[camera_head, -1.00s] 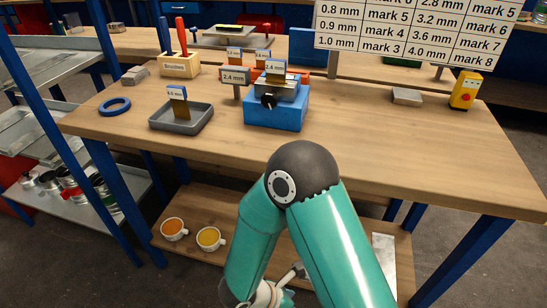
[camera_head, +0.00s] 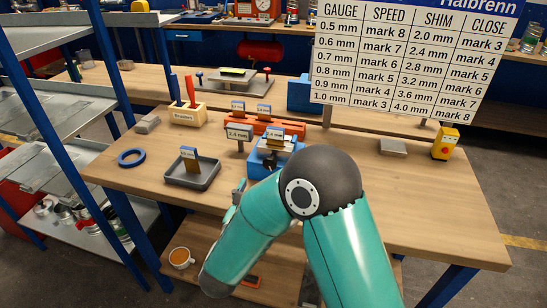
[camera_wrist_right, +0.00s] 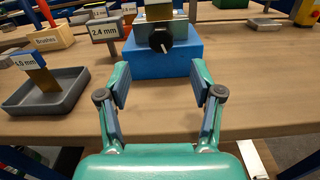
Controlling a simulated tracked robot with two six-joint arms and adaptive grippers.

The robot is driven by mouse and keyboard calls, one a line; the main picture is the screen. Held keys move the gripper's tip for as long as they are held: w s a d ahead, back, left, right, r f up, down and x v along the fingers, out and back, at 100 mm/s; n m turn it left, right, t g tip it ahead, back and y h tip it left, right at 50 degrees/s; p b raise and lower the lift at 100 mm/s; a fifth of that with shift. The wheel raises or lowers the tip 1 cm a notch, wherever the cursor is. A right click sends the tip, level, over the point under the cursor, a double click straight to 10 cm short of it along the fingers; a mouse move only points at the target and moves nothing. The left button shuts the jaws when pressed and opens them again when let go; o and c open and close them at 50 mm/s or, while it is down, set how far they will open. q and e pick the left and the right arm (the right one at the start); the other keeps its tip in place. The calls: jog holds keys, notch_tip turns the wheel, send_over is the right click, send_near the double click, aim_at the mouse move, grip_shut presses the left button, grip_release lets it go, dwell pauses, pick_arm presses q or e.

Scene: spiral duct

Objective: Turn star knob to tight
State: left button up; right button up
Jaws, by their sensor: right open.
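The black star knob (camera_wrist_right: 161,40) is on the front of a blue block (camera_wrist_right: 155,62) carrying a grey clamp and a yellowish shim, with a white pointer line on the knob. In the head view the blue block (camera_head: 256,168) is partly hidden by my right arm. A "2.4 mm" sign (camera_wrist_right: 105,29) stands left of the block. My right gripper (camera_wrist_right: 162,82) is open and empty, at the table's front edge, facing the knob and apart from it. In the head view the right gripper (camera_head: 237,192) shows small beside the arm. My left gripper is not in view.
A grey tray (camera_head: 205,184) with a labelled shim sits left of the block, near a blue ring (camera_head: 132,158) and a brush holder (camera_head: 188,115). A yellow box (camera_head: 445,144) and grey block (camera_head: 392,148) are right. A gauge chart (camera_head: 415,65) stands behind. The table's right front is clear.

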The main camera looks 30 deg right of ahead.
aim_at(269, 163)
jog(key=p+x, duration=0.2)
jog(key=x, duration=0.9)
jog(key=shift+p, duration=0.3)
jog(key=c, duration=1.1)
jog(key=m+b, duration=0.1)
jog(key=b, duration=0.2)
jog(key=shift+f, duration=0.25)
jog(key=shift+c, duration=0.2)
jog(key=shift+r+m, duration=0.25)
jog(key=shift+m, duration=0.05)
